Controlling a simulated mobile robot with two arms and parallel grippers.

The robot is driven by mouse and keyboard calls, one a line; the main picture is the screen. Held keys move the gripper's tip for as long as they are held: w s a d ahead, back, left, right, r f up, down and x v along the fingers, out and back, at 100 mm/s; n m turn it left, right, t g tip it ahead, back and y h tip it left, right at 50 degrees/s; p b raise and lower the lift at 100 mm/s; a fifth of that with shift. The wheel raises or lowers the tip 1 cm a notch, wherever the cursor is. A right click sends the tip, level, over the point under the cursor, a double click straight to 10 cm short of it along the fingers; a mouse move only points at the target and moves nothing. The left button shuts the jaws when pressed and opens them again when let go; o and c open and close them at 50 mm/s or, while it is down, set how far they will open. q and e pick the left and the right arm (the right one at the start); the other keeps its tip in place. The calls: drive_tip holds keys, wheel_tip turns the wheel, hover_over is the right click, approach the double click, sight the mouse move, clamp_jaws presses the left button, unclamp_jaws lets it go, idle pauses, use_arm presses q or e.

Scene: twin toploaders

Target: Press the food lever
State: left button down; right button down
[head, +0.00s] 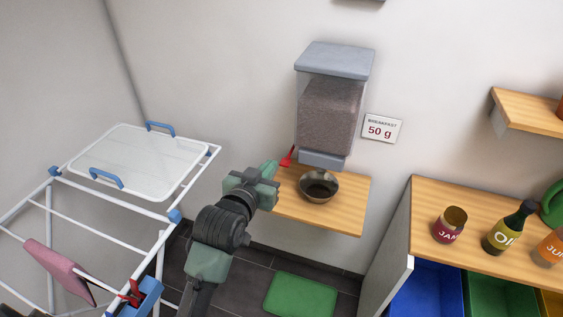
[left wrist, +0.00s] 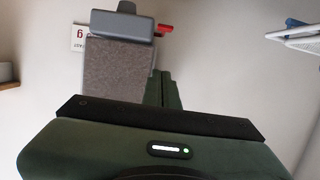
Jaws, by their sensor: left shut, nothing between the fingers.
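The food dispenser (head: 330,115) is a clear bin of brown food with a grey lid and grey base, fixed to the wall. Its red lever (head: 287,157) sticks out at the lower left of the base. My left gripper (head: 271,168) is shut and empty, with its green fingertips close to the lever on its left; I cannot tell whether they touch. In the left wrist view the dispenser (left wrist: 120,62) appears upside down, with the red lever (left wrist: 165,28) beyond my shut fingers (left wrist: 160,88). A metal bowl (head: 319,187) with dark contents stands below the dispenser. My right gripper is not in view.
A wooden shelf (head: 345,215) holds the bowl. A sign (head: 382,128) reads "BREAKFAST 50 g". A white drying rack (head: 100,207) with a tray (head: 138,160) stands left. A wooden-topped unit (head: 425,205) with jars and bottles stands right. A green mat (head: 299,296) lies on the floor.

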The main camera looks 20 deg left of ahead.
use_arm(q)
drive_tip(key=shift+w, duration=0.15)
drive_tip(key=w+f+p, duration=0.3)
drive_tip(key=w+f, duration=0.3)
drive_tip(key=w, duration=0.3)
drive_tip(key=shift+w+d+f, duration=0.15)
drive_tip(key=shift+f, duration=0.1)
